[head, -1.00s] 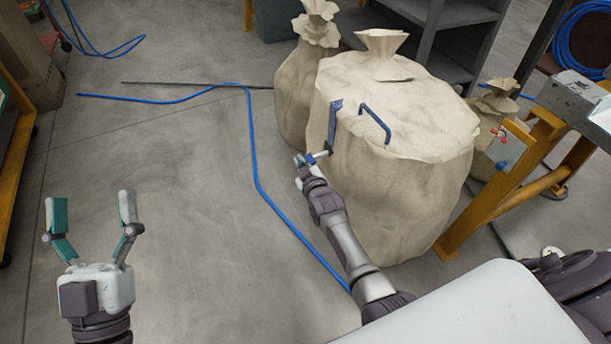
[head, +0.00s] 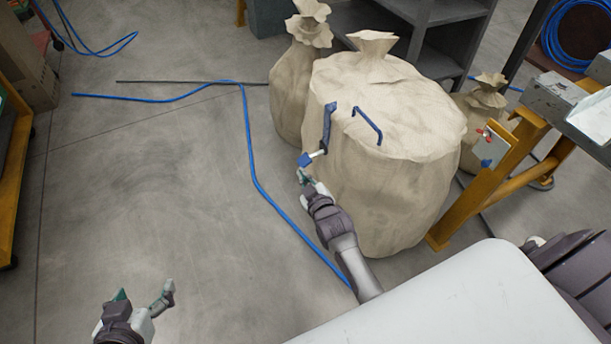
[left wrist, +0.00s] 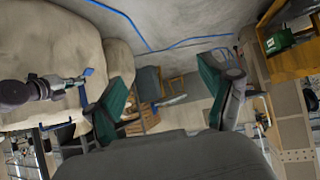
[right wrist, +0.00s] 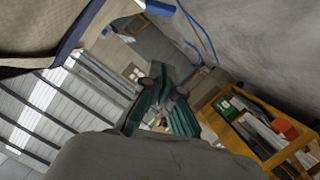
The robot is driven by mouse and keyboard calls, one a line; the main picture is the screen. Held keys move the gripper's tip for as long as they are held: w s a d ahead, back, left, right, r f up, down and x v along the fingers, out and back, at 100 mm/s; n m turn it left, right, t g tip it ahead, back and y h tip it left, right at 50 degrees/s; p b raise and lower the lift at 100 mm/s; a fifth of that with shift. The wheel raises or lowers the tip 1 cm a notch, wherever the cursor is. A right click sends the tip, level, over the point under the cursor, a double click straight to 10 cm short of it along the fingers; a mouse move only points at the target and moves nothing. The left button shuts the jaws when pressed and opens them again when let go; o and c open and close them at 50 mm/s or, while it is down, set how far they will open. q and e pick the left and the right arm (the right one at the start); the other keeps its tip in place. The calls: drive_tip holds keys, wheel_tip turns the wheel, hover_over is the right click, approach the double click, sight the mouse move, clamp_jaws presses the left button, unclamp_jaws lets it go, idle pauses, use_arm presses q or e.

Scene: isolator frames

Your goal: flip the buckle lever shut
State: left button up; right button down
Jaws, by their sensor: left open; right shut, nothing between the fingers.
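The buckle lever (head: 311,158), with a blue end and pale shaft, sticks out to the left from the lower end of a blue strip (head: 328,123) on the large beige sack (head: 400,185). Its blue end also shows at the top of the right wrist view (right wrist: 160,8). My right gripper (head: 302,174) is shut and empty, just below the lever end; whether they touch is unclear in the head view. My left gripper (head: 145,291) is open and empty, low at the left and far from the sack. It also shows open in the left wrist view (left wrist: 160,78).
A blue bar handle (head: 369,125) stands on the sack right of the strip. Smaller sacks stand behind (head: 297,90) and to the right (head: 482,105). A yellow-framed bench (head: 490,180) is at the right.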

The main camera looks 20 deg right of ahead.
use_arm(q)
drive_tip(key=shift+s+a+f+g, duration=0.35)
drive_tip(key=shift+s+f+g, duration=0.35)
drive_tip(key=shift+s, duration=0.15)
use_arm(e)
drive_tip(key=shift+s+a+r, duration=0.1)
drive_tip(key=shift+s, duration=0.55)
